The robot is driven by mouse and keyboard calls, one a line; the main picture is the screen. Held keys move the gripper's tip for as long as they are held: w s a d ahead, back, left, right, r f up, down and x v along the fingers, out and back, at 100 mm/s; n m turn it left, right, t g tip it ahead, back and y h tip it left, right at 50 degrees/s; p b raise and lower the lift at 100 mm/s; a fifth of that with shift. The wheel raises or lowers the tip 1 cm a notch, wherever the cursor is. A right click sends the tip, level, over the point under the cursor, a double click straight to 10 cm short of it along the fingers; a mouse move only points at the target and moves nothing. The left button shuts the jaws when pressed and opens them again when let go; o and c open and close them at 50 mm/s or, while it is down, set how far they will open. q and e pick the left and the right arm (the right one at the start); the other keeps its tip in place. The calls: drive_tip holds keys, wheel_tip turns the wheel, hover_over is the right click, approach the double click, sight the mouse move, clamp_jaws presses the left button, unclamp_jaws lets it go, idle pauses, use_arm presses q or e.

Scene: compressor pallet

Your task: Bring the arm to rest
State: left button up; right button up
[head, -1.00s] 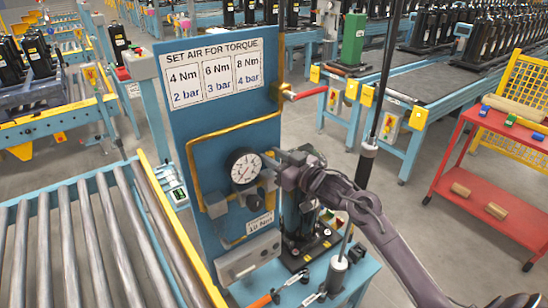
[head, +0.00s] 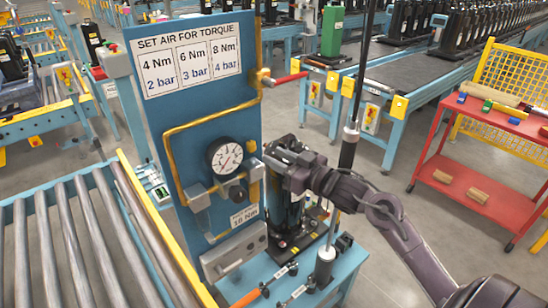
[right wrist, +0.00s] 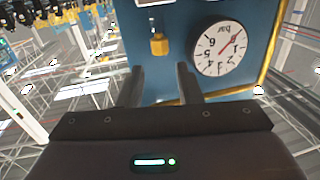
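My right gripper (head: 272,156) is to the right of the blue panel's pressure gauge (head: 225,157), with my arm coming in from the lower right. In the right wrist view its two fingers (right wrist: 160,84) stand apart with nothing between them, so it is open and empty. The gauge (right wrist: 219,49) shows beyond the fingers at the right, upside down, with a red needle. A dark regulator knob (head: 237,193) sits below the gauge. My left gripper is in neither view.
The blue panel (head: 150,120) carries a torque sign (head: 188,58) and a red lever (head: 290,78). A black tool hangs by a rod (head: 350,140) close behind my right forearm. A roller conveyor (head: 75,240) lies left, a red cart (head: 475,175) right.

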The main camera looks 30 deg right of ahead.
drive_tip(key=shift+f, duration=0.1)
idle(0.3)
drive_tip(key=s+d+f+m+g+h, duration=0.2)
drive_tip(key=f+g, duration=0.1)
drive_tip(key=f, duration=1.4)
drive_tip(key=s+d+f+m+g+h, duration=0.2)
drive_tip(key=f+h, duration=0.1)
drive_tip(key=f, duration=1.4)
drive_tip(key=s+a+f+n+g+b, duration=0.1)
drive_tip(key=s+a+f+g, duration=0.3)
drive_tip(key=s+f, duration=0.8)
drive_tip(key=s+a+f+g, duration=0.35)
drive_tip(key=s+f, duration=0.65)
drive_tip(key=f, duration=0.4)
drive_tip(key=s+a+f+n+g, duration=0.1)
drive_tip(key=s+a+f+g, duration=0.1)
drive_tip(key=s, duration=0.7)
drive_tip(key=s+a+f+n+g, duration=0.1)
drive_tip(key=s+a+f, duration=0.3)
drive_tip(key=s, duration=0.6)
drive_tip(key=shift+a+f+g+h, duration=0.2)
drive_tip(key=shift+f+g+h, duration=0.15)
drive_tip(key=shift+f, duration=0.35)
